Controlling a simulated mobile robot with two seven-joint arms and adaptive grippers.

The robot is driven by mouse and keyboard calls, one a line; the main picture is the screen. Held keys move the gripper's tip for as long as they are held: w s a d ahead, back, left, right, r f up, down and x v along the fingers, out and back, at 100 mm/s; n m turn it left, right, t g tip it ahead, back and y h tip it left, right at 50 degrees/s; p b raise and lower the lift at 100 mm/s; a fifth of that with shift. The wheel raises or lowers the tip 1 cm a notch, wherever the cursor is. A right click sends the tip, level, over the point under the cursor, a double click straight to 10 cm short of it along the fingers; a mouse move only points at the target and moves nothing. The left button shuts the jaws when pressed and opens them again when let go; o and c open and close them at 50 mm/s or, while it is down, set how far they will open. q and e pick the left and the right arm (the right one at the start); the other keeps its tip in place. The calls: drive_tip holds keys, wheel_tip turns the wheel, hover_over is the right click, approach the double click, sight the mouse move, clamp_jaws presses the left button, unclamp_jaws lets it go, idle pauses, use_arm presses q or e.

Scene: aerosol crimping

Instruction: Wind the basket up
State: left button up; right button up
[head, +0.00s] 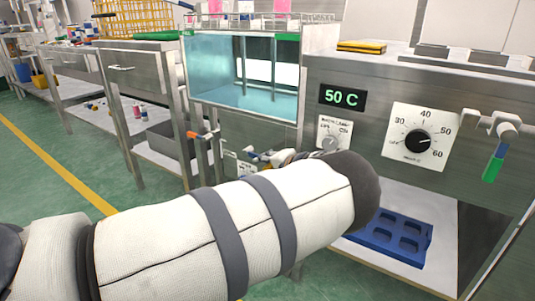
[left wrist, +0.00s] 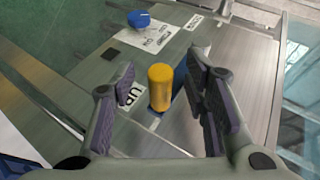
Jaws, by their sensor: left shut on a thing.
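The crank's yellow handle (left wrist: 159,88) stands between the fingers of my left gripper (left wrist: 163,82) in the left wrist view. The gripper is shut on it. In the head view my left arm hides most of the gripper. A plate lettered "UP" (left wrist: 132,103) lies beside the handle. The glass-fronted water tank (head: 215,75) stands behind my arm in the head view. A wire basket (head: 318,17) shows at the tank's top, with pink and white cans (head: 283,6) at its level. My right gripper is not in view.
A control panel with a dial (head: 418,141) and a "50 C" display (head: 342,97) stands right of the tank. A blue tray (head: 428,247) lies on the shelf below. A blue knob (left wrist: 138,19) is near the crank. A bench (head: 128,67) stands left.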

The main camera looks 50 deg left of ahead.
use_arm(q)
drive_tip(key=v, duration=0.7)
drive_tip(key=shift+s+d+r, duration=0.1)
drive_tip(key=shift+d, duration=0.05)
